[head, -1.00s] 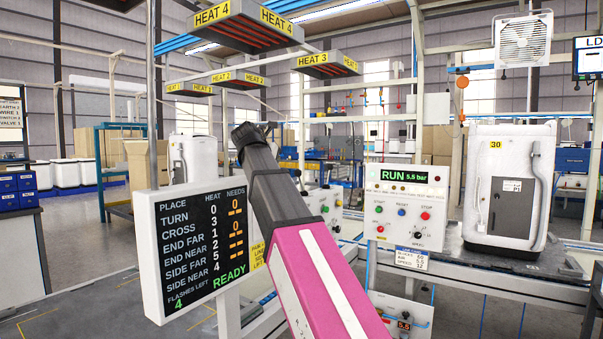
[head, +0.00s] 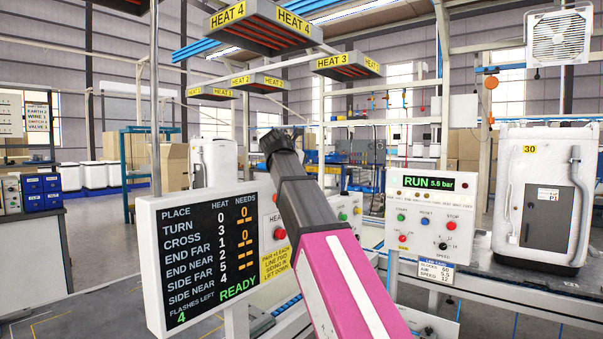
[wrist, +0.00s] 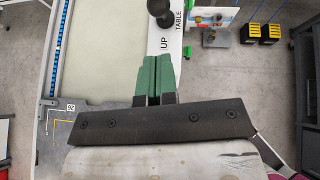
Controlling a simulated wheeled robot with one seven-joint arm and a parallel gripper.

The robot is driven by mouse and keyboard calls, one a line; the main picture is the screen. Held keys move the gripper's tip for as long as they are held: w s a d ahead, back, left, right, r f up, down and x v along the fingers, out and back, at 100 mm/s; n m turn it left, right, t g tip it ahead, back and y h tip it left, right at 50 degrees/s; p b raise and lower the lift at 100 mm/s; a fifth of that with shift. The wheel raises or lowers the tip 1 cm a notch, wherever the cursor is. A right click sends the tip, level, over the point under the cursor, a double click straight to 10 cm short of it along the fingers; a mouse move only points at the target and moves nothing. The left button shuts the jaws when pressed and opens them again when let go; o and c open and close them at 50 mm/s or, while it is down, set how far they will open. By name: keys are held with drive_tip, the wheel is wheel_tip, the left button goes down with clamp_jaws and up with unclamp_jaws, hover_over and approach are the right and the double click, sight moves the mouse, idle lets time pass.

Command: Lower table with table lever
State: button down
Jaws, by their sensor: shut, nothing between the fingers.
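In the wrist view the table lever (wrist: 160,8) shows as a black ball knob at the top edge, on a white strip marked "UP" and "TABLE". A second dark round knob or base sits just below it. My gripper (wrist: 157,62) has green fingers pressed together, pointing at the knob. The fingertips are just below the knob; whether they touch it I cannot tell. A pale table top (wrist: 105,50) lies left of the strip. In the head view my pink and dark arm crosses the middle; the lever and fingers cannot be made out there.
A black display board (head: 215,255) reading "READY" stands close left of my arm. A control box (head: 430,220) reading "RUN 5.5 bar" is on the right. A white appliance (head: 515,190) stands on the line at far right. Yellow-topped boxes (wrist: 262,32) sit on the floor.

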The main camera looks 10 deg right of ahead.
drive_tip(key=x, duration=0.8)
drive_tip(key=shift+w, duration=0.1)
